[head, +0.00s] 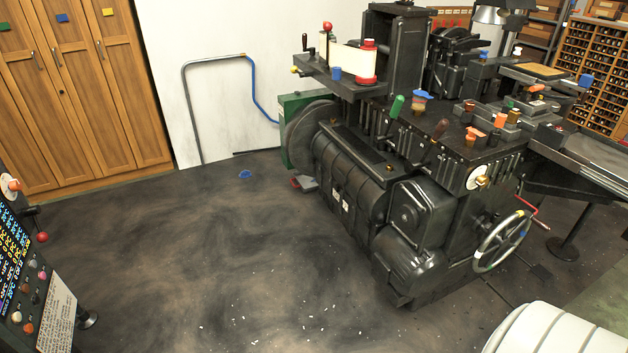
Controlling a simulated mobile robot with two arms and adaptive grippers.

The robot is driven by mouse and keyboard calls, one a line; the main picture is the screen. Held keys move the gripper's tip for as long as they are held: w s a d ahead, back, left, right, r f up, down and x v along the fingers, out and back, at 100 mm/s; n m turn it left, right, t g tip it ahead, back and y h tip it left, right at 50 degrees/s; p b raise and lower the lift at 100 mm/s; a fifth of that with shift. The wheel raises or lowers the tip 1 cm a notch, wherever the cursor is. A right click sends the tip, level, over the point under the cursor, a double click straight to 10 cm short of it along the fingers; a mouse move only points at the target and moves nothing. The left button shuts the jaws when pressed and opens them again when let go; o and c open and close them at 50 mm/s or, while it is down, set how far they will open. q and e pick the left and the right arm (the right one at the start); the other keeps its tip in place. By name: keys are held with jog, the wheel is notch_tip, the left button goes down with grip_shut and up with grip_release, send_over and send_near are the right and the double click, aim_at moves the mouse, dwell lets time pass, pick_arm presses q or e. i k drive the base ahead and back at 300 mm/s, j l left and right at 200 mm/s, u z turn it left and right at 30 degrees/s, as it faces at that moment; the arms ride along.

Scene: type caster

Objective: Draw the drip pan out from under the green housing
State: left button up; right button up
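The green housing (298,104) stands at the far left end of the black casting machine, behind a large dark wheel (312,132). Its lower part reaches down close to the floor. A small flat grey piece (308,184) with a red bit beside it lies low at the foot of the machine near the housing. I cannot tell whether it is the drip pan or a pedal. No pan shows clearly under the housing, where it is dark and partly hidden. Neither of my grippers is in view.
The black machine (350,180) fills the centre right, its handwheel (503,241) sticking out. Open dark floor (190,260) lies left of it, with a blue scrap (245,174) and pale bits. Wooden cabinets (85,90) stand back left; a control panel (30,275) stands at the left edge.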

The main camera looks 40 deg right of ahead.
aim_at(307, 184)
jog(key=i+l+z, duration=0.1)
jog(key=i+z, duration=0.25)
jog(key=i, duration=4.1)
jog(key=i+z, duration=0.45)
jog(key=i+j+z, duration=0.15)
jog(key=i+z, duration=0.3)
jog(key=i+j+z, duration=0.4)
jog(key=i, duration=0.15)
jog(key=i+j+z, duration=0.15)
jog(key=i+z, duration=0.2)
jog(key=i+j+z, duration=0.3)
jog(key=k+l, duration=0.05)
jog(key=k, duration=0.05)
